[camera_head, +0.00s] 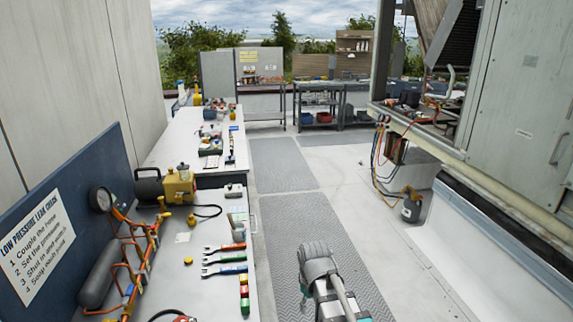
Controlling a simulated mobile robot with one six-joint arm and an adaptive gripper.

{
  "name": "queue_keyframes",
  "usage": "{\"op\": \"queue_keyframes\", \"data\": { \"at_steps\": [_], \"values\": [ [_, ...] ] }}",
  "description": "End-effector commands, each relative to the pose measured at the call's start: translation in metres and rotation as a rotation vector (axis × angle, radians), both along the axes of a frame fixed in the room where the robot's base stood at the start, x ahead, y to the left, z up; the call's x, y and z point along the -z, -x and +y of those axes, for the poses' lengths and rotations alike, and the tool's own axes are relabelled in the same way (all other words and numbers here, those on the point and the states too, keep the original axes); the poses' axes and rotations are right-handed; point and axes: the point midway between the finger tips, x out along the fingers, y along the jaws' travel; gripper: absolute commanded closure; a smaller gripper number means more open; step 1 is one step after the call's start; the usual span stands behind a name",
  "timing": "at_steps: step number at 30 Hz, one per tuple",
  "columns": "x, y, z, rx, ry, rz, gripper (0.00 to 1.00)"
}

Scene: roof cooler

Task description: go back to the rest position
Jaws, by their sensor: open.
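Part of my own grey arm (318,268) rises from the bottom edge, right of the middle, over the grey walkway (290,225). It ends in a rounded, ribbed grey part, and a bit of teal shows near the bottom edge. I cannot make out any gripper fingers in this view. The arm is to the right of the near workbench (215,291) and shows no contact with it.
The bench holds a yellow-and-black pump (180,185), a gauge manifold (125,250) and several coloured-handled tools (225,258). A blue sign board (75,215) stands left. The opened cooler unit (520,120) stands right, with a canister (411,206) below. The walkway is clear.

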Motion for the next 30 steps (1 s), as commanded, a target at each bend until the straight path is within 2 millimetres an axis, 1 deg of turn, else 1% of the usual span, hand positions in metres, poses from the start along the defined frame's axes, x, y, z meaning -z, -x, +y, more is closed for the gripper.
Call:
{"op": "queue_keyframes", "data": {
  "at_steps": [1, 6, 9, 12, 17, 30],
  "values": [
    [0.005, 0.011, -0.018, 0.085, 0.000, 0.000, 0.40],
    [0.011, 0.033, -0.062, 0.354, 0.000, 0.000, 0.40],
    [0.014, 0.043, -0.080, 0.476, 0.000, 0.000, 0.40],
    [0.015, 0.050, -0.092, 0.561, 0.000, 0.000, 0.40],
    [0.016, 0.054, -0.101, 0.621, 0.000, 0.000, 0.40],
    [0.016, 0.053, -0.100, 0.622, 0.000, 0.000, 0.40]
  ]
}}
